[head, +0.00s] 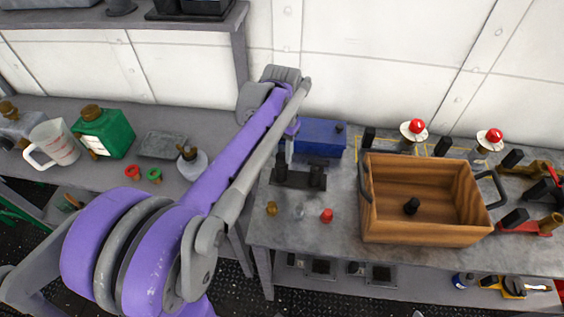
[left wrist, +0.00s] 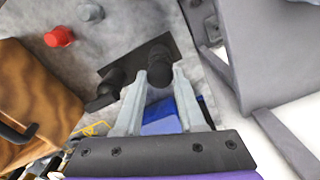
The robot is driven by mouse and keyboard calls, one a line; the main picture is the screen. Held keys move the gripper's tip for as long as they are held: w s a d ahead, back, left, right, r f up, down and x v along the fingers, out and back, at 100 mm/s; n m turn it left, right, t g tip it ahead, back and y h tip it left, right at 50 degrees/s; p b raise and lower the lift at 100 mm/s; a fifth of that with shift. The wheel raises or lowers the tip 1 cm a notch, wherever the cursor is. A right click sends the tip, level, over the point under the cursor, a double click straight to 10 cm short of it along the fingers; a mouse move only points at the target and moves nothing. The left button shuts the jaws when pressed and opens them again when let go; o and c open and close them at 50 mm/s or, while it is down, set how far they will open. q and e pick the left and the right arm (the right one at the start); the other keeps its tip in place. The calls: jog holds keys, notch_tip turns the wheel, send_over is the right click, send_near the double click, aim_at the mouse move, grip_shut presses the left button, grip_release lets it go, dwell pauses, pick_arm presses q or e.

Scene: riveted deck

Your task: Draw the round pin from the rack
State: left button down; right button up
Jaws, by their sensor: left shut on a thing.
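The rack is a dark plate (head: 299,183) on the grey workbench; it also shows in the left wrist view (left wrist: 179,42). Two black pins stand at it. My left gripper (head: 289,158) points down over the rack's left end. In the left wrist view its pale fingers (left wrist: 160,78) are shut on the pin with the rounded black head (left wrist: 159,66). That pin appears to be still at the rack; its lower end is hidden. The other black pin (head: 317,177) stands at the rack's right end, outside the fingers (left wrist: 103,92). My right gripper is not in view.
A wooden crate (head: 400,233) with a black knob inside stands right of the rack. A blue box (head: 320,138) is behind. Brass (head: 271,208), grey (head: 299,211) and red (head: 327,215) knobs sit in front. A left bench holds a green can (head: 105,132).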

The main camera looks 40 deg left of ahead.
pick_arm(q)
jog(key=shift+r, duration=0.15)
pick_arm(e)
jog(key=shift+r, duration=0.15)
pick_arm(q)
jog(key=shift+r+p, duration=2.25)
jog(key=shift+r, duration=1.75)
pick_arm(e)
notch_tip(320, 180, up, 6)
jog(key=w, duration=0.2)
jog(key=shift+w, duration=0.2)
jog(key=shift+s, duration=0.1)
